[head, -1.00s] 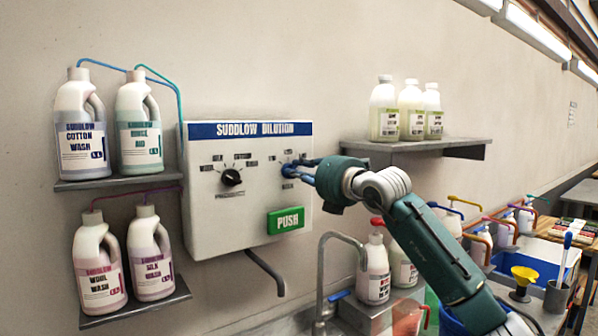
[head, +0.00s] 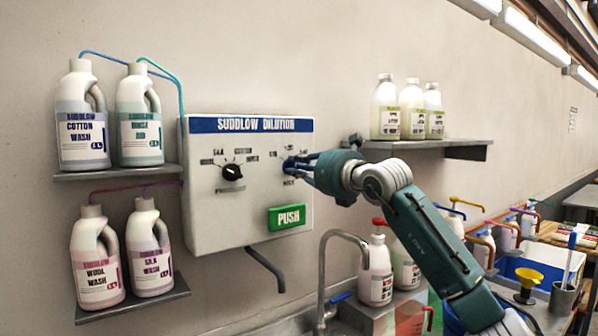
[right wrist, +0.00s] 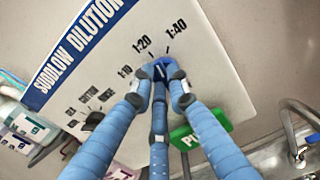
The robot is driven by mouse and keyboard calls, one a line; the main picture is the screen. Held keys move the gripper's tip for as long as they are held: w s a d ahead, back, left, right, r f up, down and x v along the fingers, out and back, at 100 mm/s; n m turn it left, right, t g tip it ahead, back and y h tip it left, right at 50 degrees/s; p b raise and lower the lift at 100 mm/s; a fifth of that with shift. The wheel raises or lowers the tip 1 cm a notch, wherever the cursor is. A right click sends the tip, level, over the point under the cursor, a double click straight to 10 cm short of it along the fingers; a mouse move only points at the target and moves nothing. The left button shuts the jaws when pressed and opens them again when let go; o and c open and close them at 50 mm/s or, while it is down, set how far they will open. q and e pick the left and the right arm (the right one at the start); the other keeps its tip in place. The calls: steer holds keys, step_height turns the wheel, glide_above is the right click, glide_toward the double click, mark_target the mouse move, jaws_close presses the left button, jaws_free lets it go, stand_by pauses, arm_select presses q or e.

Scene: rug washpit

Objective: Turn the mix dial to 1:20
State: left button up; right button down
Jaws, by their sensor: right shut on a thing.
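The mix dial (right wrist: 161,69) is a blue knob on the white Suddlow Dilution panel (head: 210,215). In the right wrist view the printed marks 1:10, 1:20 and 1:40 lie around its upper side. My right gripper (head: 291,166) reaches in from the right in the head view. Its blue fingers (right wrist: 160,85) are shut around the dial and hide much of it. The dial's pointer is too small and covered to read surely against the marks. My left gripper is not in view.
A black dial (head: 232,173) sits left on the panel, and a green PUSH button (head: 287,217) sits below. A spout (head: 265,268) hangs under the panel. Bottles stand on the left shelves (head: 115,175) and right shelf (head: 420,144). A tap (head: 322,275) rises below.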

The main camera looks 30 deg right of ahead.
steer(key=shift+f+n, duration=0.15)
steer(key=shift+n, duration=0.65)
steer(key=shift+a, duration=0.1)
steer(key=c, duration=1.7)
jaws_free()
steer(key=shift+s, duration=0.15)
steer(key=s, duration=0.4)
steer(key=s+d, duration=0.1)
steer(key=s, duration=0.6)
steer(key=shift+s+d, duration=0.35)
steer(key=shift+d, duration=0.05)
